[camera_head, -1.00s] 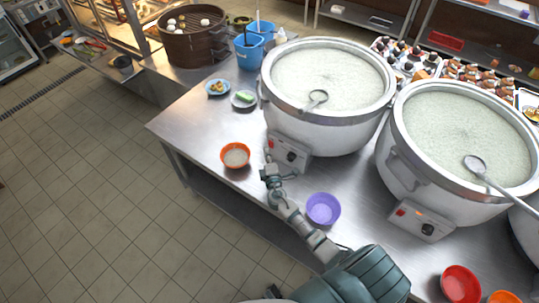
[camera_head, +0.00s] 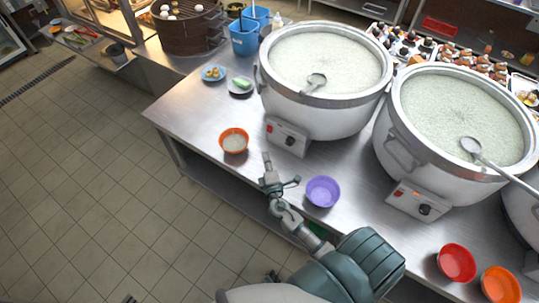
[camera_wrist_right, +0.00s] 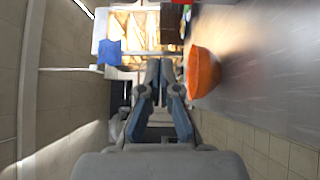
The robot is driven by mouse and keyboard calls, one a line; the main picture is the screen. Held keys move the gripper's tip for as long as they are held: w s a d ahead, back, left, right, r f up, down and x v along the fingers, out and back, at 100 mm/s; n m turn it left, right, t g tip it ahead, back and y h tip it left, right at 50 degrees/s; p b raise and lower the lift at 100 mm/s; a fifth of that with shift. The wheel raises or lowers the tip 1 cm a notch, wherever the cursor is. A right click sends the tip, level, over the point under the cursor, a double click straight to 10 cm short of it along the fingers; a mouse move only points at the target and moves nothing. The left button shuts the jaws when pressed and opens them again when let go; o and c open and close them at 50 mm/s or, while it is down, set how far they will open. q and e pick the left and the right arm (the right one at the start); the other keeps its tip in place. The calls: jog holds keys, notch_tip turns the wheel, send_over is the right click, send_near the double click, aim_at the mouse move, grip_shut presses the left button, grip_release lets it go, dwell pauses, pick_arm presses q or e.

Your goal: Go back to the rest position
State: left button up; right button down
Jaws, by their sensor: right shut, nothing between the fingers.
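My right gripper (camera_head: 267,158) is shut and empty. In the head view it shows beside the front edge of the steel table, to the right of and below an orange bowl (camera_head: 234,140) with pale contents. In the right wrist view the shut fingers (camera_wrist_right: 159,70) point toward the far counter, with the orange bowl (camera_wrist_right: 203,72) close on their right and apart from them. My right forearm reaches up from the bottom of the head view. My left gripper cannot be made out.
A purple bowl (camera_head: 323,191) stands just right of my right gripper. Two large congee pots (camera_head: 318,118) (camera_head: 395,150) stand behind on the steel table (camera_head: 190,112). A red bowl (camera_head: 457,263) is at the lower right. The tiled floor (camera_head: 90,190) on the left is clear.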

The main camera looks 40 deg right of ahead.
jog(key=s+d+f+m+g, duration=0.1)
jog(key=s+m, duration=0.1)
jog(key=s+d+f+m+g, duration=0.1)
jog(key=s+f+m+g, duration=0.1)
jog(key=s+m, duration=0.1)
jog(key=s+d+f+m+g+h, duration=0.1)
jog(key=s+f+m+g, duration=0.1)
jog(key=shift+s+m, duration=0.3)
jog(key=shift+s, duration=0.05)
jog(key=s+a+f+m+g+y, duration=0.2)
jog(key=s+a+f+g+y, duration=0.15)
jog(key=s+a, duration=0.5)
jog(key=s+a+f+m+g+y, duration=0.2)
jog(key=s+a+g+y, duration=0.35)
jog(key=s, duration=0.55)
notch_tip(320, 180, down, 25)
jog(key=s+a+h, duration=0.1)
pick_arm(q)
jog(key=shift+s+d, duration=0.1)
jog(key=shift+d, duration=0.2)
pick_arm(e)
jog(key=s+d+f+g, duration=0.2)
jog(key=s+d+f, duration=0.1)
jog(key=s+f, duration=1.3)
jog(key=shift+s+d+f, duration=0.15)
jog(key=shift+s+f, duration=0.05)
jog(key=shift+s, duration=0.85)
